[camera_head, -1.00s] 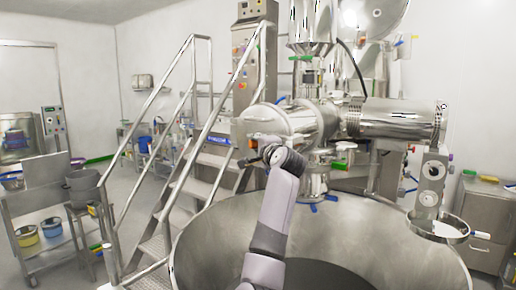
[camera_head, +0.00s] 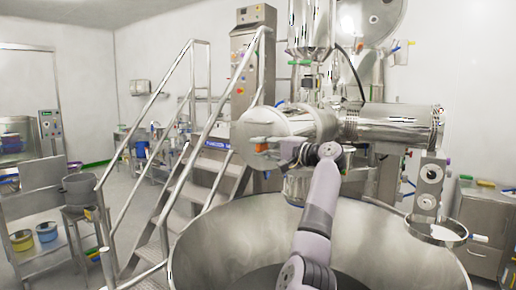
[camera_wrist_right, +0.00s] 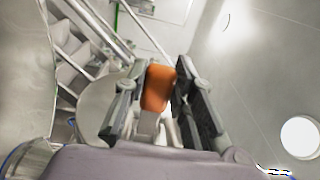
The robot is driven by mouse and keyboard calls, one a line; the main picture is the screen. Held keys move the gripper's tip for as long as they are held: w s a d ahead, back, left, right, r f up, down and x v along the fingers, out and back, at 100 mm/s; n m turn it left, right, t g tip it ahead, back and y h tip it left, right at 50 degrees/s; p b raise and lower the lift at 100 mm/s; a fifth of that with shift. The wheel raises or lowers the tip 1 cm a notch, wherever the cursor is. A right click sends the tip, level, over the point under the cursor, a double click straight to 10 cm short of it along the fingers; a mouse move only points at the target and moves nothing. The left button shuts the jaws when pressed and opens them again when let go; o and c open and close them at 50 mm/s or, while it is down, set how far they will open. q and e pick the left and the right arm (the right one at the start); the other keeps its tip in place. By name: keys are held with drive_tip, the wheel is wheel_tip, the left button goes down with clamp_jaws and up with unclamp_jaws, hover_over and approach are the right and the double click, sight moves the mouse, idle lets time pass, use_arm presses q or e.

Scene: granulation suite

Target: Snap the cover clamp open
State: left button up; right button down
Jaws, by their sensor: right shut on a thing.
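The orange clamp handle (camera_head: 262,146) shows at the front of the steel cylinder's round cover (camera_head: 246,134), near the middle of the head view. My right gripper (camera_head: 278,148) reaches it from the right. In the right wrist view the orange handle (camera_wrist_right: 158,88) stands between the two dark fingers of my right gripper (camera_wrist_right: 157,95), which is shut on it. A pale metal part of the clamp shows below the orange grip. The clamp's catch is too small or hidden to make out. My left gripper is not in view.
A large open steel bowl (camera_head: 210,235) lies below my right arm. Steel stairs with handrails (camera_head: 165,85) stand to the left of the cover. A cart (camera_head: 35,205) with containers is at far left. A bracket with a ring (camera_head: 432,232) is at the right.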

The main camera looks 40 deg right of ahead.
drive_tip(key=shift+s+d+r, duration=0.3)
drive_tip(key=shift+d+r, duration=0.15)
drive_tip(key=shift+d, duration=0.05)
idle(0.3)
drive_tip(key=c, duration=1.8)
unclamp_jaws()
drive_tip(key=shift+o, duration=1.3)
drive_tip(key=shift+w+d+f, duration=0.15)
drive_tip(key=shift+d+f, duration=0.15)
drive_tip(key=shift+d, duration=0.05)
drive_tip(key=shift+o, duration=1.1)
drive_tip(key=shift+s+d+f, duration=0.1)
drive_tip(key=shift+s+d, duration=0.15)
drive_tip(key=shift+d, duration=0.05)
drive_tip(key=shift+s+a, duration=0.15)
drive_tip(key=shift+a, duration=0.05)
drive_tip(key=shift+s, duration=0.35)
drive_tip(key=s+d, duration=0.2)
drive_tip(key=s, duration=0.9)
drive_tip(key=shift+s, duration=0.15)
